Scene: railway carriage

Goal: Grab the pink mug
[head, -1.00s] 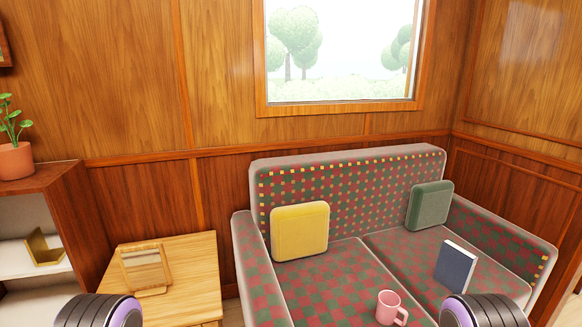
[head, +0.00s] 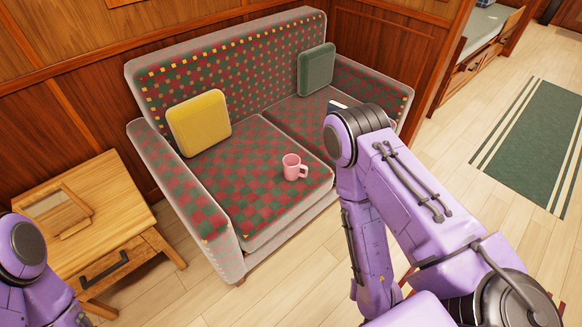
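The pink mug (head: 291,166) stands upright on the front of the left seat cushion of the checked sofa (head: 255,205). Its handle points to the right. Nothing touches the mug. My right arm comes in from the lower right, with its bent elbow to the right of the mug and the forearm hanging down in front of the sofa. Its gripper is hidden or out of the picture. Only a part of my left arm shows at the lower left edge, and its gripper is not in view.
A yellow cushion (head: 199,123) and a green cushion (head: 316,69) lean on the backrest. My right arm mostly hides the dark book (head: 338,106). A wooden side table (head: 118,205) with a picture frame (head: 58,211) stands left of the sofa. Open floor lies in front and right, with a green rug (head: 535,140).

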